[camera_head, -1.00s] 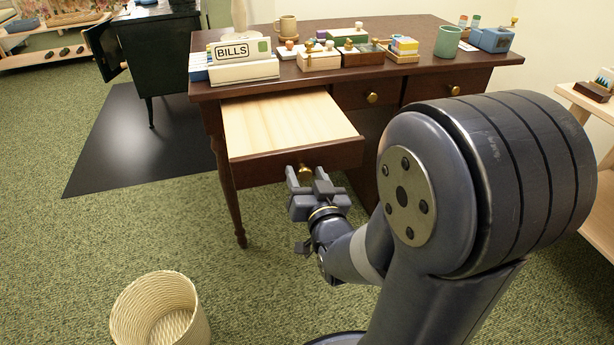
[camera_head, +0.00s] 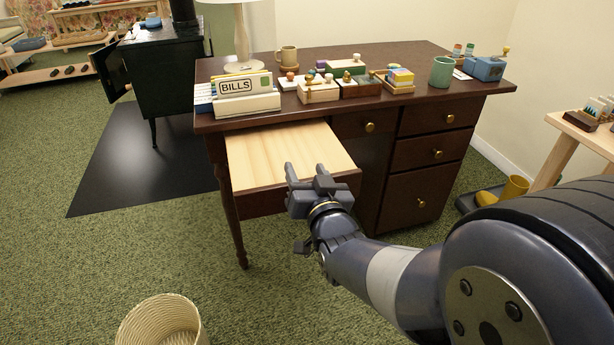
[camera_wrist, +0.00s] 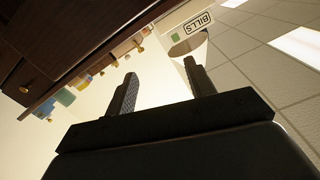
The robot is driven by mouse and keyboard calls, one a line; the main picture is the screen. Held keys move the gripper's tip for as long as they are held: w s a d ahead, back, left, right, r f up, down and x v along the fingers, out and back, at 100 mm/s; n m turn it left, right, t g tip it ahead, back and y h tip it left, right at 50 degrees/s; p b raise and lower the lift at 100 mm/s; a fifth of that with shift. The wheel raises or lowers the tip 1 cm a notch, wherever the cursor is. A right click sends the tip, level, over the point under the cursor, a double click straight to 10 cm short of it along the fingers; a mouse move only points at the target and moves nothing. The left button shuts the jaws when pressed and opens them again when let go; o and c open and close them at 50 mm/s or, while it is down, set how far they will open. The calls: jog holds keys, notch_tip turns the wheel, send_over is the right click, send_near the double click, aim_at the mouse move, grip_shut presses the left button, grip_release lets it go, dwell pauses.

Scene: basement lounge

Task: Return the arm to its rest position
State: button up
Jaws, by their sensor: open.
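My gripper (camera_head: 309,178) is open and empty in the head view. It appears in front of the pulled-out desk drawer (camera_head: 285,155), over its front edge and hiding the drawer's knob. In the wrist view my gripper (camera_wrist: 158,85) shows two dark fingers spread apart with nothing between them. I cannot tell whether it touches the drawer front. The drawer shows a bare pale wood surface. My arm reaches in from the lower right of the head view.
The dark wood desk (camera_head: 400,105) holds a BILLS file holder (camera_head: 245,95), small boxes, a tan mug (camera_head: 287,56) and a green cup (camera_head: 442,71). A wicker basket (camera_head: 162,322) stands on the carpet at lower left. A black stove (camera_head: 165,75) stands behind left. Carpet left of my gripper is clear.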

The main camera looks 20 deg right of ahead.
jog(key=f+b, duration=0.1)
jog(key=f, duration=0.2)
jog(key=f+b, duration=0.2)
jog(key=f, duration=0.1)
jog(key=f+b, duration=0.2)
jog(key=f, duration=0.2)
jog(key=shift+w, duration=0.65)
jog(key=shift+r, duration=0.1)
